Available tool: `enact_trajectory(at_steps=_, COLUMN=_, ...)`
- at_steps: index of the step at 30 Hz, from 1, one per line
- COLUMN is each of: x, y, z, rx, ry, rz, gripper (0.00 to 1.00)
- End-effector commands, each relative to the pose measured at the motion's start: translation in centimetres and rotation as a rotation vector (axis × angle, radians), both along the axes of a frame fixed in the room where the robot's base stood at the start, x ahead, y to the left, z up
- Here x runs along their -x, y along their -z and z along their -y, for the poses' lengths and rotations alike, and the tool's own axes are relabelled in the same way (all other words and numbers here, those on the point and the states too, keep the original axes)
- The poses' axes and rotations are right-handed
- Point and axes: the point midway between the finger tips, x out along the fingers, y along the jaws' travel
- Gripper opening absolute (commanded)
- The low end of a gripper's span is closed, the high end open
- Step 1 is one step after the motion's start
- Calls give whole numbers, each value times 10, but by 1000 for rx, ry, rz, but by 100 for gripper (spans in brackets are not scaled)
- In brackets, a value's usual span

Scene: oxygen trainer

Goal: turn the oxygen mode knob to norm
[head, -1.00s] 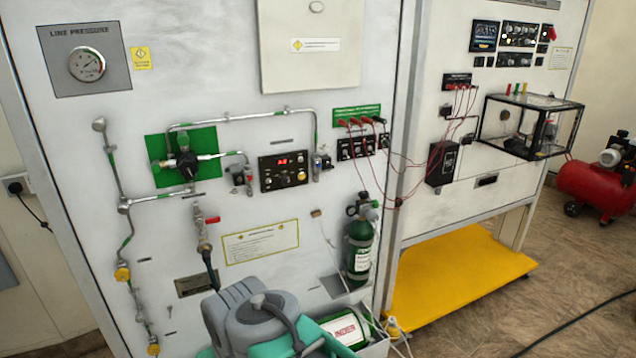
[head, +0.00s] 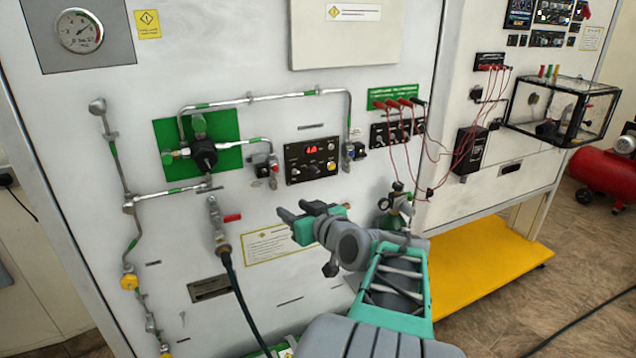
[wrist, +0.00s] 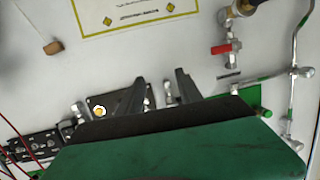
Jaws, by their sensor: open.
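The black control panel (head: 316,158) with a red lit display and small knobs is on the white wall board, in the middle of the head view. I cannot read its labels or tell which knob is the oxygen mode knob. A larger black round knob (head: 204,154) sits on the green plate to its left. My gripper (head: 296,210) is open and empty, below the panel in the head view and apart from the knobs. In the wrist view, upside down, my gripper (wrist: 161,88) partly hides a dark panel with a light round knob (wrist: 99,111).
Pipes (head: 265,98) and a red-handled valve (head: 226,218) with a dark hose stand out from the board on the left. Red leads (head: 405,104) hang at the right. A green bottle (head: 395,205) is behind my arm. A yellow platform (head: 490,262) is at the lower right.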

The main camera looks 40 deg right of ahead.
Motion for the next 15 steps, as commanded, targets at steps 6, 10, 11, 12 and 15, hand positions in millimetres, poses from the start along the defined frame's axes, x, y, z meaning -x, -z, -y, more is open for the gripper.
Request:
enact_trajectory(at_steps=6, x=39, y=-36, z=76, rx=47, ry=139, rz=222, gripper=43)
enact_trajectory(at_steps=10, x=27, y=-42, z=81, rx=49, ry=139, rz=234, gripper=43)
enact_trajectory(at_steps=11, x=21, y=-42, z=82, rx=49, ry=139, rz=233, gripper=43)
enact_trajectory(at_steps=12, x=13, y=-42, z=83, rx=48, ry=137, rz=232, gripper=43)
enact_trajectory(at_steps=15, x=-6, y=-42, z=90, rx=47, ry=138, rz=230, gripper=43)
